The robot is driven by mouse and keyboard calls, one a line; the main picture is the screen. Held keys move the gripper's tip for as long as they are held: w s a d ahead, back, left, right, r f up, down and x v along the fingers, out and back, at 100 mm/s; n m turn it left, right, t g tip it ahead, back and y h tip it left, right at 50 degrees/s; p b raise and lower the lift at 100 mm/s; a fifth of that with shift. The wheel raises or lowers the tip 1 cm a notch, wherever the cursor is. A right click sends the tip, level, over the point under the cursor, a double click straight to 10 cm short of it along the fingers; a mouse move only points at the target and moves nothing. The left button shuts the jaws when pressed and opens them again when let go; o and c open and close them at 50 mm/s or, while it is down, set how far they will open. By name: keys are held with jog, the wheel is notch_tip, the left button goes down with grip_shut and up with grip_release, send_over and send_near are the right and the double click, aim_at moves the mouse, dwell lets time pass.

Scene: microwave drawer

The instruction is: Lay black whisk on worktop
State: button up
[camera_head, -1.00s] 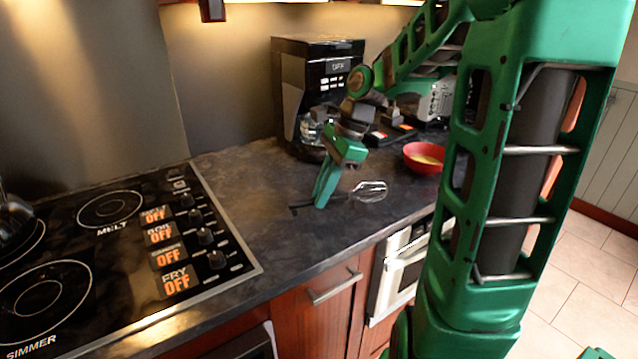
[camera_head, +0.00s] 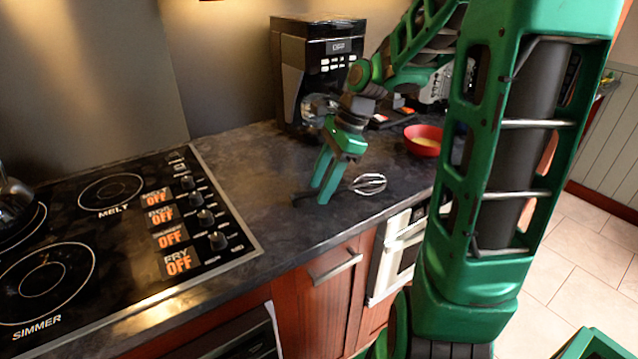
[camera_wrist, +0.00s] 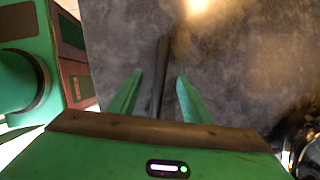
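The black whisk lies on the dark worktop (camera_head: 250,215), its wire head (camera_head: 369,184) toward the right and its black handle (camera_head: 304,199) toward the left. My gripper (camera_head: 319,194) points down over the handle with its green fingers spread apart. In the wrist view, the dark handle (camera_wrist: 162,62) runs between the two fingers of my gripper (camera_wrist: 160,76), with a gap showing on each side. The wire head is not visible in the wrist view. The handle appears to rest on the worktop surface.
A black cooktop (camera_head: 120,235) with knobs is at the left. A coffee maker (camera_head: 312,70) stands behind my gripper, and a red bowl (camera_head: 424,141) is to the right. Drawer fronts (camera_head: 325,285) are below the worktop edge. The worktop between cooktop and whisk is clear.

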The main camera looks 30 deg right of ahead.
dwell(0.4)
jog(key=o, duration=0.5)
jog(key=shift+r, duration=0.1)
jog(key=v, duration=1.1)
jog(key=s+f+n+h, duration=0.1)
jog(key=s+f+n, duration=0.2)
jog(key=s+n, duration=0.2)
jog(key=s+d+f+n+g+h, duration=0.1)
jog(key=s+f+n, duration=0.2)
jog(key=s, duration=0.6)
jog(key=s+f+n+h, duration=0.2)
jog(key=s+f+n, duration=0.2)
jog(key=s+n, duration=0.2)
jog(key=shift+s+d+n, duration=0.3)
jog(key=shift+s+n, duration=0.1)
jog(key=shift+s, duration=0.25)
